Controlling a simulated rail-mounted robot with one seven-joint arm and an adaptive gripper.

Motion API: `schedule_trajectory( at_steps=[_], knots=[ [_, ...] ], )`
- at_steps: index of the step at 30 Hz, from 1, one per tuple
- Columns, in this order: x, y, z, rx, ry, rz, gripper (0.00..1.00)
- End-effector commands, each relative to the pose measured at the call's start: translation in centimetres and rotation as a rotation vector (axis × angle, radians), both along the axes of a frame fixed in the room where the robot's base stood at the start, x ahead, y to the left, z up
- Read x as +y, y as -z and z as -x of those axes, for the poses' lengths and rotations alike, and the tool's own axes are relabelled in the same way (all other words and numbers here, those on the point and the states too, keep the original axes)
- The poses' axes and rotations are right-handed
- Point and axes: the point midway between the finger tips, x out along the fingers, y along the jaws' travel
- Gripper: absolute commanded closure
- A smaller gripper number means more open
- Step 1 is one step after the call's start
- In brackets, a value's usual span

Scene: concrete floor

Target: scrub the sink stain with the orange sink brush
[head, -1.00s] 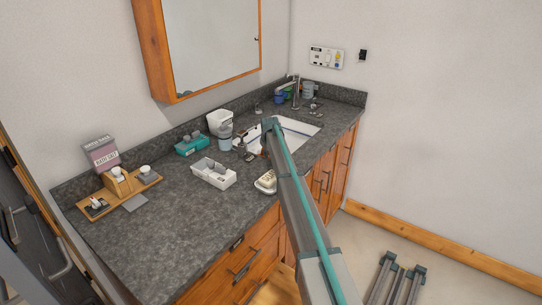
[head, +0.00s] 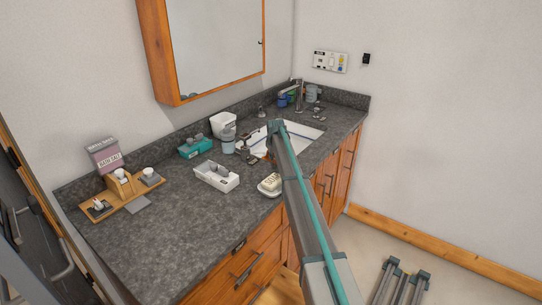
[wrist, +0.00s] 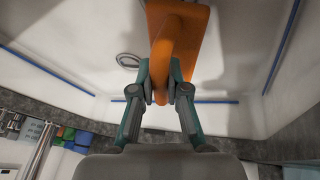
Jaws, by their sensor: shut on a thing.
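The orange sink brush (wrist: 182,38) fills the upper middle of the wrist view. My gripper (wrist: 161,82) is shut on its curved orange handle. The white sink basin (wrist: 80,35) lies behind the brush, with a ring-shaped drain (wrist: 129,60) just left of it. In the head view the sink (head: 303,137) is set in the counter and partly covered by my arm. A bit of orange shows near its left edge, and my gripper is hard to make out there. I cannot make out a stain. Whether the brush touches the basin is unclear.
A soap dish (head: 270,184), a white caddy (head: 216,176), a teal tissue box (head: 195,147) and a grey-blue cup (head: 228,144) stand left of the sink. The faucet (head: 298,97) rises at its back. The front-left counter (head: 170,225) is clear.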

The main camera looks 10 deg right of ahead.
Motion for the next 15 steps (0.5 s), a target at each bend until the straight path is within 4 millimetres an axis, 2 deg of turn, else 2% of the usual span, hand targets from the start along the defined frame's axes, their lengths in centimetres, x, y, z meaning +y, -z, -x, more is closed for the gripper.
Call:
schedule_trajectory(
  at_steps=[4,15],
  knots=[
    [-0.9,0.2,1.0,0.001,0.002,-0.001,1.0],
    [-2.0,0.3,2.1,0.004,0.002,0.0,1.0]
  ],
)
